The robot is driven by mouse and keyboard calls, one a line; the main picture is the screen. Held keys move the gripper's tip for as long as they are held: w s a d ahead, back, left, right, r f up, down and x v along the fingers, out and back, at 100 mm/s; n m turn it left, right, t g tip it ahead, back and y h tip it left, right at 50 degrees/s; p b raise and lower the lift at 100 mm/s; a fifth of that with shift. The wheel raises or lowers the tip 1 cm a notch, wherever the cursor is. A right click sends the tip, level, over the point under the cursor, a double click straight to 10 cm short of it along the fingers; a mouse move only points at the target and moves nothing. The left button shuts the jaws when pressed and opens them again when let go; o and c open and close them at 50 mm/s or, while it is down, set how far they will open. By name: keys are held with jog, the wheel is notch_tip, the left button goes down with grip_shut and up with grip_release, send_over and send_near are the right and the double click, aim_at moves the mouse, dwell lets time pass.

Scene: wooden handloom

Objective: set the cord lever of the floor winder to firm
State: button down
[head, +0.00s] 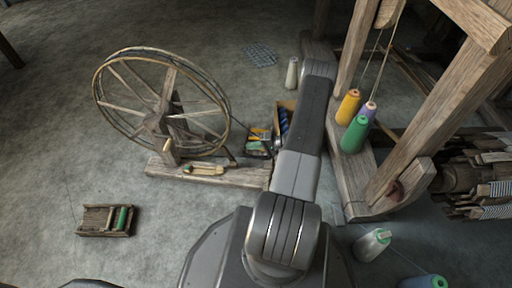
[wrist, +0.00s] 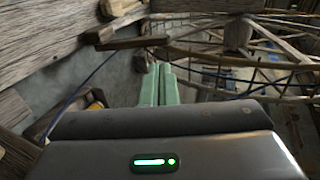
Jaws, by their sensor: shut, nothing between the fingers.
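The floor winder (head: 215,176) stands left of my arm in the head view, with its large spoked wheel (head: 122,103) upright on a wooden base. A small pale wooden piece with a green end (head: 205,169) lies along the base; I cannot tell whether it is the cord lever. In the wrist view the wheel's spokes and rim (wrist: 245,62) fill the right side. A short dark wooden bar (wrist: 125,44) shows beyond my fingers; its role is unclear. My gripper (wrist: 156,75) shows two pale green fingers together, with nothing seen between them. The lever's setting cannot be read.
An open box (head: 286,118) of spools lies beyond the winder's base, close to my arm. The loom frame (head: 440,105) with cones of thread (head: 355,134) stands at right. A small wooden tray (head: 106,220) lies at lower left. Floor between is clear.

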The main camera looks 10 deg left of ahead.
aim_at(226, 148)
jog(key=b+x, duration=0.3)
jog(key=x, duration=0.6)
jog(key=shift+a+f, duration=0.15)
jog(key=shift+a, duration=0.05)
jog(key=shift+a, duration=0.1)
jog(key=shift+a+h+p, duration=0.15)
jog(key=shift+h+p, duration=0.15)
jog(key=shift+p, duration=0.15)
jog(key=shift+a+h+p, duration=0.5)
jog(key=shift+h+p, duration=0.1)
jog(key=shift+h, duration=0.4)
jog(key=shift+s+a+f, duration=0.1)
jog(key=shift+a, duration=0.5)
